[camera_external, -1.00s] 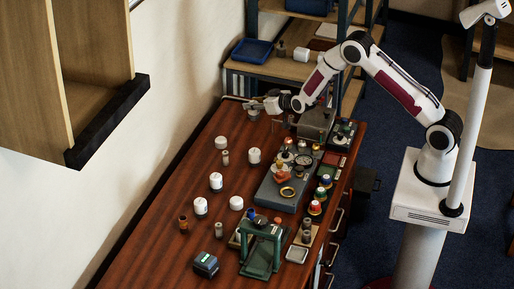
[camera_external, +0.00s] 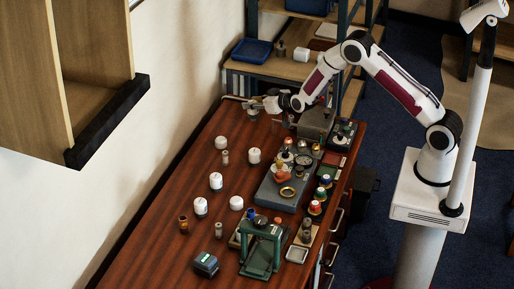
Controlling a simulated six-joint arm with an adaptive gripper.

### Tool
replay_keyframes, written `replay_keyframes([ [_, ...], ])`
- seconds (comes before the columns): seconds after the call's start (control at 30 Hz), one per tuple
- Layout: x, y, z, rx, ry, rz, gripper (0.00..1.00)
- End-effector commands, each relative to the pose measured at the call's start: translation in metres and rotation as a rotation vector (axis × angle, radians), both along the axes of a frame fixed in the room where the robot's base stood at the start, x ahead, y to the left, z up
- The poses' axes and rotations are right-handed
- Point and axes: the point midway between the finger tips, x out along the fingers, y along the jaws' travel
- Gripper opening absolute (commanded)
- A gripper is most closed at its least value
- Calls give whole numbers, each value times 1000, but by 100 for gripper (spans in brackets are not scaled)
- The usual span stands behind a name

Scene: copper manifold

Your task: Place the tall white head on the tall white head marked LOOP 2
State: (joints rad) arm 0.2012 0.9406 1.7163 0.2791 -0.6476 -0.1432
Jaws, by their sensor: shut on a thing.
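My gripper (camera_external: 246,105) is at the far left end of the wooden table, reaching left. It is shut on a small pale piece (camera_external: 253,115), partly hidden by the fingers; I cannot tell whether this is a tall white head. Several white heads stand apart on the left half of the table: a taller one (camera_external: 201,206) at the front left, one (camera_external: 216,181) in the middle, one (camera_external: 255,155) further back, and lower ones (camera_external: 237,203) and (camera_external: 221,142). Their markings are too small to read, so I cannot tell which is LOOP 2.
A grey block (camera_external: 276,193) with fittings lies along the right half. A green press (camera_external: 262,250) and a dark box (camera_external: 206,264) stand at the front. Small grey cylinders (camera_external: 225,157) and a brown one (camera_external: 183,224) stand among the heads. Bare wood separates them.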

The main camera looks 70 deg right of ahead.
Motion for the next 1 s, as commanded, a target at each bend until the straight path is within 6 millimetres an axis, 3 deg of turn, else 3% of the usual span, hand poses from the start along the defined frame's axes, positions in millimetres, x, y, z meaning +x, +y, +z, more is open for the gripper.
replay_keyframes([
  [0.27, 14, 41, 15, -1, -4, 64, 2],
  [0.6, 39, 136, 44, -2, -2, 292, 2],
  [1.0, 45, 229, 66, -1, -2, 527, 2],
])
